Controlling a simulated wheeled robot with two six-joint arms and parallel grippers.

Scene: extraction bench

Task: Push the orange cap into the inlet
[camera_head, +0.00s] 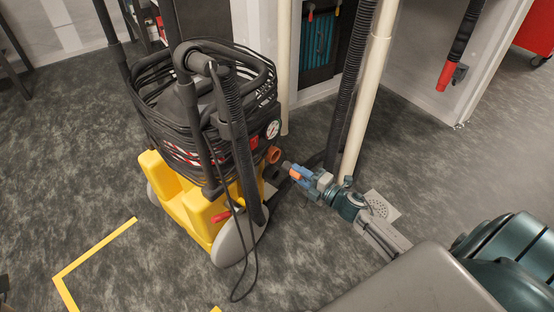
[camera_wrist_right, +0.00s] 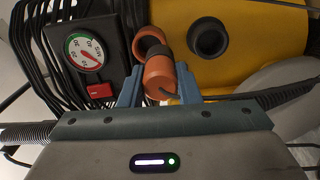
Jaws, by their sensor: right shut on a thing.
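My right gripper (camera_head: 289,168) reaches in from the right in the head view, beside the yellow-and-black machine. It is shut on the orange cap (camera_wrist_right: 158,78), which sits between its two blue-grey fingers in the right wrist view (camera_wrist_right: 158,88). The inlet (camera_head: 273,154) is an orange ring on the machine's side, just left of and above the fingertips in the head view. In the wrist view the inlet (camera_wrist_right: 143,40) lies behind and partly overlapped by the cap. I cannot tell whether they touch. My left gripper is not in view.
The machine (camera_head: 176,190) carries coiled black cable and hoses. A pressure gauge (camera_wrist_right: 88,52), a red button (camera_wrist_right: 100,90) and a black port (camera_wrist_right: 208,37) are near the inlet. A pale pipe (camera_head: 368,95) stands behind my right arm. The floor at left is largely clear.

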